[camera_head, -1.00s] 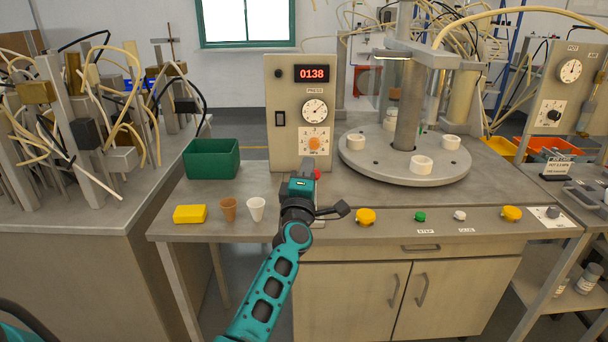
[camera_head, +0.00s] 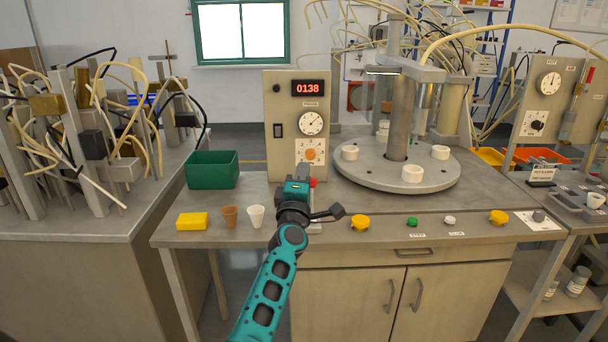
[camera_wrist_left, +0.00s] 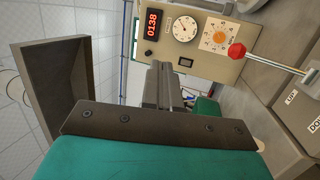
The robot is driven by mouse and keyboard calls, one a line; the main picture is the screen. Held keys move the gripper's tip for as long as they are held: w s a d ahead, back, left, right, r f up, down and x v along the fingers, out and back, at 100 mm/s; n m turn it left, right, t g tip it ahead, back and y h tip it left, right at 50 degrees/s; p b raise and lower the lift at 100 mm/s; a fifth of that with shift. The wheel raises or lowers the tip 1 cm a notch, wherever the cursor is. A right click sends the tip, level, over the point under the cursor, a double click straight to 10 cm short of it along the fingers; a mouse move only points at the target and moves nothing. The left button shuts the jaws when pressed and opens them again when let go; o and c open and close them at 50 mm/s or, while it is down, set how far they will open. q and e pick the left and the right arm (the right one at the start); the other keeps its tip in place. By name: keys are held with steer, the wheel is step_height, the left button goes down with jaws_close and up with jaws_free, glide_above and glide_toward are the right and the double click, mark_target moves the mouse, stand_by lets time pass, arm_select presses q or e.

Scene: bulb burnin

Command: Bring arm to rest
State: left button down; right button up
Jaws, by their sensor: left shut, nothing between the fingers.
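My left gripper (camera_head: 300,172) is in the head view, held over the front of the bench before the control box. Its fingers are shut with nothing between them. In the left wrist view the gripper's grey fingers (camera_wrist_left: 163,85) point towards the control box (camera_wrist_left: 215,60). In the head view the control box (camera_head: 285,145) has a red 0138 display, a dial and an orange knob (camera_head: 310,154). A red knob (camera_wrist_left: 237,50) on a metal lever shows in the wrist view, to the right of the fingers and apart from them. My right gripper is not in view.
A yellow block (camera_head: 192,221), a brown cup (camera_head: 230,216) and a white cup (camera_head: 256,216) stand left of my arm. A green bin (camera_head: 212,170) is behind them. A round turntable (camera_head: 370,172) with white rings is at right.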

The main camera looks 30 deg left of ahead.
arm_select(q)
steer(key=s+d+f+m+g+h, duration=0.1)
steer(key=s+d+f+m+h, duration=0.45)
steer(key=s+f+m, duration=0.4)
steer(key=s+d+f+m+g+h, duration=0.2)
steer(key=s+d+f+m+g, duration=0.2)
steer(key=s+f+m, duration=0.3)
steer(key=s+d+f+m+g+h, duration=0.2)
steer(key=s+d+f+m+g, duration=0.2)
steer(key=s+f, duration=0.8)
steer(key=s+d+m, duration=0.2)
steer(key=s+m, duration=0.1)
steer(key=s, duration=0.2)
steer(key=shift+s+d+f+m, duration=0.25)
steer(key=shift+s+f+m, duration=0.1)
